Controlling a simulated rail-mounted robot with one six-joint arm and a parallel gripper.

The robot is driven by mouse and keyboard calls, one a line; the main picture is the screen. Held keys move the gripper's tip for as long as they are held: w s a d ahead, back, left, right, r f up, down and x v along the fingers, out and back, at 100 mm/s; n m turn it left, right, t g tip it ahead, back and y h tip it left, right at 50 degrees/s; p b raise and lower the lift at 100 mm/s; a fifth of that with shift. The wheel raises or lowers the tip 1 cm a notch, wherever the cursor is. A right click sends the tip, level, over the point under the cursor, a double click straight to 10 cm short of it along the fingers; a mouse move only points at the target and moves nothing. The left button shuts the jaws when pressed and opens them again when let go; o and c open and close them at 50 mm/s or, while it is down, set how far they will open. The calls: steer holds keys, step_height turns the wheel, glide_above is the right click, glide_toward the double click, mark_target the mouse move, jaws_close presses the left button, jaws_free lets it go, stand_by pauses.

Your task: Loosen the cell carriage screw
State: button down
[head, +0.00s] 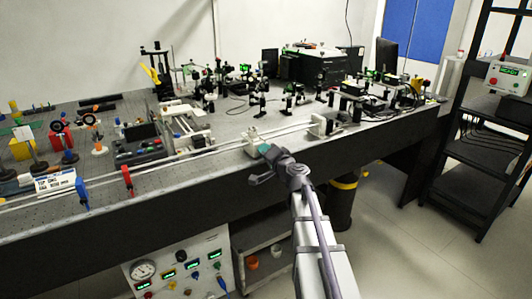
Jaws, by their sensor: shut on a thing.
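A small off-white carriage (252,137) sits on the pale rail (222,147) along the front of the bench, in the middle of the head view. I take it to be the cell carriage. My gripper (262,164) is right at the front of this carriage, just below it in the picture, with my arm reaching up from the lower right. The jaws are shut at the carriage's front side. The screw is hidden by my gripper, and its turn cannot be seen.
A second off-white carriage (318,125) stands on the rail to the right. A red holder (127,179) and a blue holder (82,193) stand on the rail at the left. Optics crowd the bench behind. A black shelf rack (480,160) stands at the right.

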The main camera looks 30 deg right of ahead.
steer(key=shift+n, duration=0.5)
steer(key=c, duration=1.1)
jaws_free()
steer(key=s, duration=0.7)
steer(key=s+d, duration=0.1)
steer(key=s, duration=0.3)
steer(key=shift+w, duration=0.1)
